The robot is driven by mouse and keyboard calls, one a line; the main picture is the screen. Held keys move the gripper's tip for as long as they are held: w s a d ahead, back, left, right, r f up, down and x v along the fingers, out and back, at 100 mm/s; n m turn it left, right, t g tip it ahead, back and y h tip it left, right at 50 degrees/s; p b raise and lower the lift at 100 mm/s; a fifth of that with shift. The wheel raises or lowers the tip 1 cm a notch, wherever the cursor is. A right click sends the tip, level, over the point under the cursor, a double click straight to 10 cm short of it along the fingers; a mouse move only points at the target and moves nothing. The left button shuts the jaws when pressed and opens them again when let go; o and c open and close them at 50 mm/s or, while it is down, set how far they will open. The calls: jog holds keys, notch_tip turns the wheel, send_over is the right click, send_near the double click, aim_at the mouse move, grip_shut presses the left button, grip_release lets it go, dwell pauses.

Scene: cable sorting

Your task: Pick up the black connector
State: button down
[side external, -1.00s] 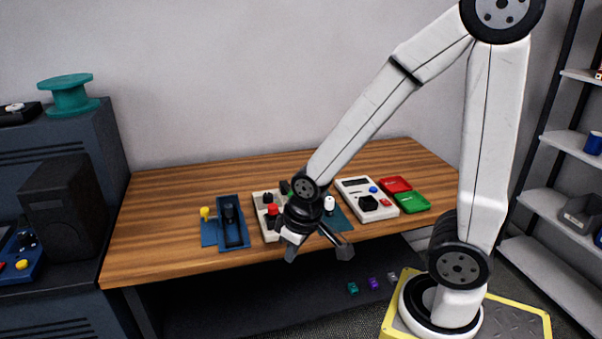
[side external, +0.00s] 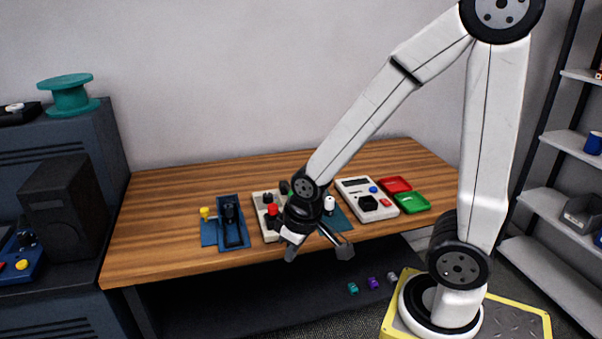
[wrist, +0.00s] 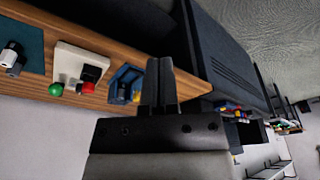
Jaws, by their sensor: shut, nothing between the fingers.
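My gripper (side external: 290,252) hangs at the front edge of the wooden table, in front of a pale board (side external: 263,222). In the wrist view its two fingers (wrist: 158,70) are together with nothing between them. Several black parts are in view, and I cannot tell which is the black connector. One black part (side external: 229,211) is at a blue tray (side external: 236,243) left of the gripper. Another black part (side external: 267,197) is on the pale board, behind a red knob (side external: 272,210). In the wrist view a black block (wrist: 91,73) is on the pale board. My wrist hides part of that board.
A white box (side external: 352,187) with a black knob, a red tray (side external: 396,184) and a green tray (side external: 411,203) lie on the right. A yellow knob (side external: 205,212) stands at the left. The table's left end is clear. Small coloured pieces (side external: 374,283) lie below the table.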

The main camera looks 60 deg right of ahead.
dwell(0.4)
jog(key=shift+c, duration=1.2)
grip_release()
jog(key=m+g, duration=0.3)
jog(key=m, duration=1)
send_over(273, 206)
jog(key=shift+d+f, duration=0.15)
jog(key=shift+f, duration=2)
jog(key=shift+f, duration=0.1)
